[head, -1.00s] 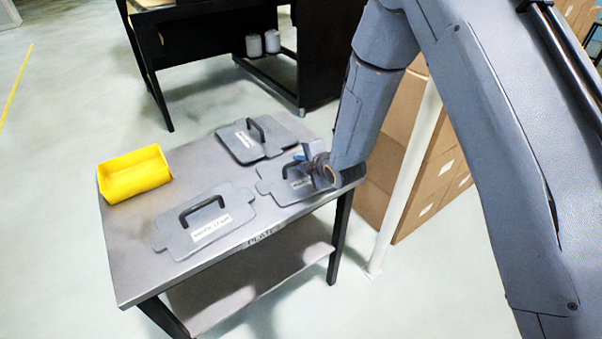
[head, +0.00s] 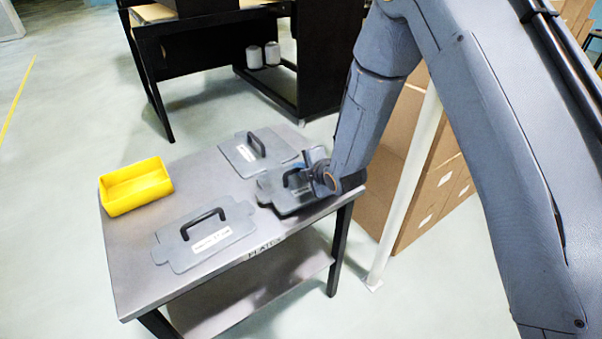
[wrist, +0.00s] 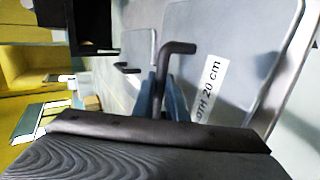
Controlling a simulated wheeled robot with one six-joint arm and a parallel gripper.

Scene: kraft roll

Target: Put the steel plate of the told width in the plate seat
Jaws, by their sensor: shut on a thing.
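Three grey steel plates with black bar handles and white labels are at the small table. My gripper (head: 308,176) is shut on the handle of the right plate (head: 275,192), at the table's right end. This plate seems to be just off the tabletop. In the wrist view, the held plate (wrist: 225,35) carries a label (wrist: 208,88) ending in "20 cm", and its handle (wrist: 180,48) is between my fingers. The front left plate (head: 205,240) and the back plate (head: 238,158) lie flat; their labels are too blurred to read. I see no plate seat.
The steel table (head: 135,285) has a yellow bin (head: 135,187) at its back left. A white post (head: 402,195) and cardboard boxes (head: 440,195) stand close on the right. A black bench (head: 215,45) is behind. Open floor lies to the left.

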